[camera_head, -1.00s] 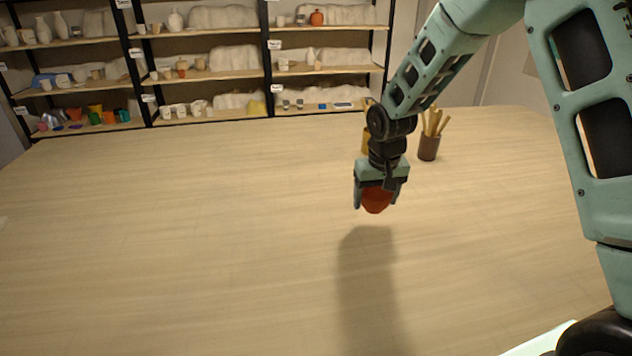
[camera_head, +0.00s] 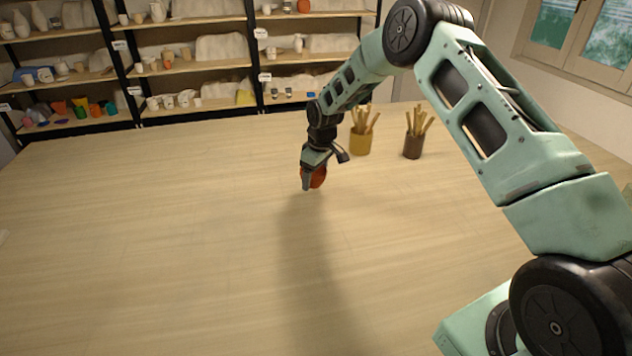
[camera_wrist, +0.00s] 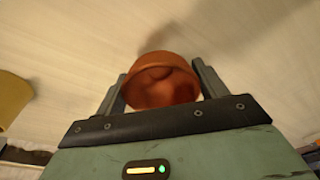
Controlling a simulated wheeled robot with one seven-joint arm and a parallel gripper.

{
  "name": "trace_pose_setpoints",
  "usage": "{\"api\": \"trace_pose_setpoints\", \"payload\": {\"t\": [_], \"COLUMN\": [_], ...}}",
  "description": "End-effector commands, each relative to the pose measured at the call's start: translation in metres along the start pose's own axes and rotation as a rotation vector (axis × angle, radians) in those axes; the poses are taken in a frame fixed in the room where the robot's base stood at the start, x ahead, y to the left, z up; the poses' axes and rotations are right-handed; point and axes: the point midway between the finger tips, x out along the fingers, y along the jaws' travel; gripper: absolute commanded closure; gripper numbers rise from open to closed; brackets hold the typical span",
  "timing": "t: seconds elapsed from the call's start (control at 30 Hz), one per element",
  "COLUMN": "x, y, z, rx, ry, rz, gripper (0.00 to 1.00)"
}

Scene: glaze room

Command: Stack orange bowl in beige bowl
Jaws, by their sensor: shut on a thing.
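My gripper (camera_head: 311,183) is shut on the orange bowl (camera_head: 319,177) and holds it above the table, with the arm's shadow falling below. In the wrist view the orange bowl (camera_wrist: 160,82) sits between the two fingers of my gripper (camera_wrist: 160,85). I see no beige bowl on the table in either view.
A yellow pot of wooden tools (camera_head: 360,141) and a brown pot of tools (camera_head: 413,146) stand right of my gripper.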

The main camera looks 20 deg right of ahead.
Motion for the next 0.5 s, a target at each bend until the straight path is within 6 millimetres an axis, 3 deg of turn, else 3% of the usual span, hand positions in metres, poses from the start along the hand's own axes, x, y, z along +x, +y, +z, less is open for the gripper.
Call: {"api": "trace_pose_setpoints", "payload": {"t": [0.23, 0.5], "x": [0.032, 0.037], "y": [-0.001, 0.0], "z": [0.005, 0.006], "rx": [0.0, 0.0], "ry": [-0.002, 0.0], "rz": [-0.001, 0.001], "gripper": [0.54, 0.54]}}
